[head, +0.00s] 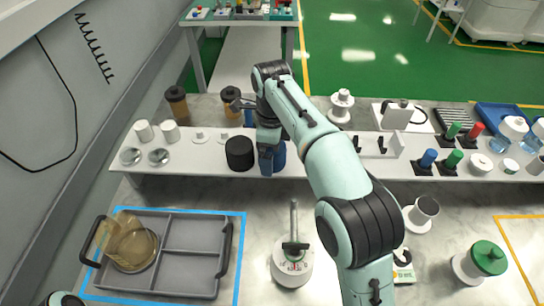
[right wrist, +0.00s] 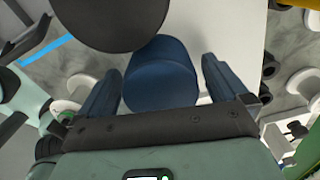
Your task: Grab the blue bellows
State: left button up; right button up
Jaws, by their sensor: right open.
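The blue bellows (right wrist: 160,75) is a dark blue cylinder between the two fingers of my right gripper (right wrist: 162,85) in the right wrist view. The fingers are open, one on each side of it, and gaps show beside it. In the head view the right gripper (head: 268,160) points down at the white shelf and hides much of the blue bellows (head: 280,157). My left gripper is not in view.
A black cylinder (head: 239,153) stands close to the left of the bellows. Below, a grey tray (head: 190,251) holds an amber item (head: 130,243). Blue, green and red items crowd the shelf's right.

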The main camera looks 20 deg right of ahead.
jog(key=shift+f, duration=0.2)
jog(key=c, duration=1.1)
